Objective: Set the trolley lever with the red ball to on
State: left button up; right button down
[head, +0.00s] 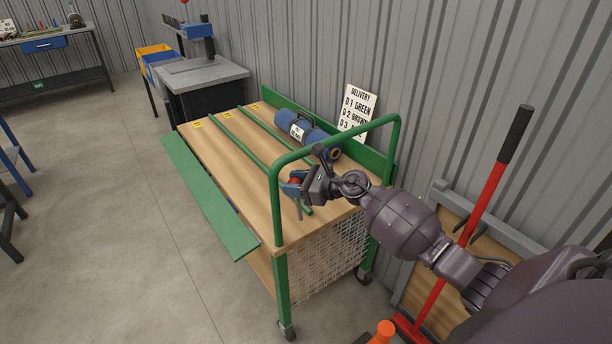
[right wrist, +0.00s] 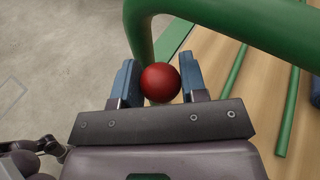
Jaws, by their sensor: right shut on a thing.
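The trolley (head: 225,150) has a wooden top, a green tube handle (head: 335,140) at its near end and a mesh front below. The lever's red ball (right wrist: 160,82) shows in the right wrist view between the two blue fingers of my right gripper (right wrist: 160,88), just beside the green handle tube. In the head view my right gripper (head: 293,189) is at this handle, over the near end of the trolley top, shut on the ball. The lever's rod and any on or off marks are hidden. My left gripper is not in view.
A green flap (head: 205,195) sticks out along the left side. A delivery sign (head: 357,110) stands behind. A red-handled tool (head: 480,205) leans at right, near an orange cone (head: 383,332).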

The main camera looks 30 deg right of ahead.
jog(key=shift+a+r+n+p, duration=0.15)
jog(key=shift+a+n+p, duration=0.2)
jog(key=shift+a, duration=0.2)
jog(key=shift+a+f, duration=0.15)
jog(key=shift+f, duration=0.1)
jog(key=c, duration=0.7)
grip_release()
jog(key=shift+s, duration=0.1)
jog(key=v, duration=1)
jog(key=shift+s+r, duration=0.3)
jog(key=shift+c, duration=0.2)
